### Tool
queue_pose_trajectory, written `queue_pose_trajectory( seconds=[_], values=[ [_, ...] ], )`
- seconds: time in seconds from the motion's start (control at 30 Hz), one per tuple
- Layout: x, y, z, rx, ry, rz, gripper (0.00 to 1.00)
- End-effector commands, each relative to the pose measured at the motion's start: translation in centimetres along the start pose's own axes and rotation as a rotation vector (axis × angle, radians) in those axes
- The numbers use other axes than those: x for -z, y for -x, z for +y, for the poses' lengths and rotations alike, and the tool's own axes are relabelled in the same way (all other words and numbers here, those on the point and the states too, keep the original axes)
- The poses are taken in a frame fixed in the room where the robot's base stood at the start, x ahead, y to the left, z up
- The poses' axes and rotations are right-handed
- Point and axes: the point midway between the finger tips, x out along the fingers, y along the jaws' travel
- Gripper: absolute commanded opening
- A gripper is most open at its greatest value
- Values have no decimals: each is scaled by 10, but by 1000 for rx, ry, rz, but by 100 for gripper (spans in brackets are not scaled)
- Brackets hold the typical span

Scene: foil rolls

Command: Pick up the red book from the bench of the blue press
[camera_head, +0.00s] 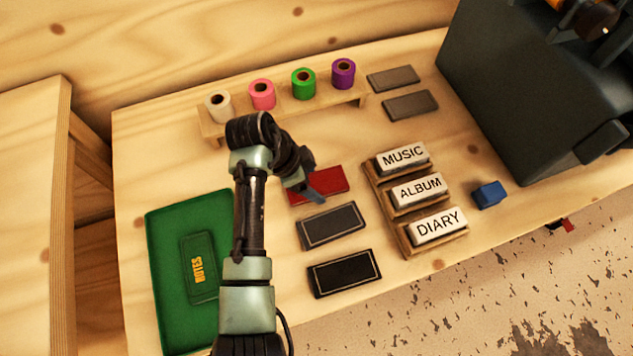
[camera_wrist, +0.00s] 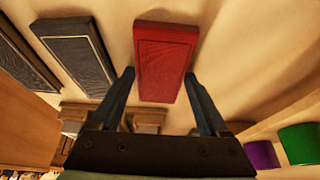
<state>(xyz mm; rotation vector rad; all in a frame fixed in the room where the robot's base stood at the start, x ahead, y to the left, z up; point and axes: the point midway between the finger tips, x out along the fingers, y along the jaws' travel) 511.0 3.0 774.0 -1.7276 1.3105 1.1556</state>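The red book (camera_head: 322,186) lies flat on the wooden bench (camera_head: 418,268), at the back of a row with two dark books. My gripper (camera_head: 312,193) is over it in the head view and hides part of it. In the wrist view the red book (camera_wrist: 165,60) lies ahead, between the lines of my open fingers (camera_wrist: 160,78). The fingers are spread wider than the book. No contact with it shows, and the gap in height is hard to tell. The blue press is not clearly identifiable; a large dark machine (camera_head: 520,100) stands at the back right.
Two dark books (camera_head: 333,226) (camera_head: 345,273) lie in front of the red one. A stand (camera_head: 390,208) holds MUSIC, ALBUM and DIARY blocks to the right. Several foil rolls (camera_head: 303,83) stand on a rack behind.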

Motion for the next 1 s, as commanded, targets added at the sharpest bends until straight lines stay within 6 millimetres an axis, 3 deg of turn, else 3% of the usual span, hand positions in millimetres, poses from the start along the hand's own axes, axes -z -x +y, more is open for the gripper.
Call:
queue_pose_trajectory(
  seconds=[0.03,0.3,0.33,0.63,1.0],
  values=[
    [0,0,0,0,0,0,68],
    [0,0,0,1,0,0,19],
    [0,1,0,1,0,0,16],
    [3,8,-1,3,-1,1,16],
    [30,72,-1,5,-2,1,16]
  ],
)
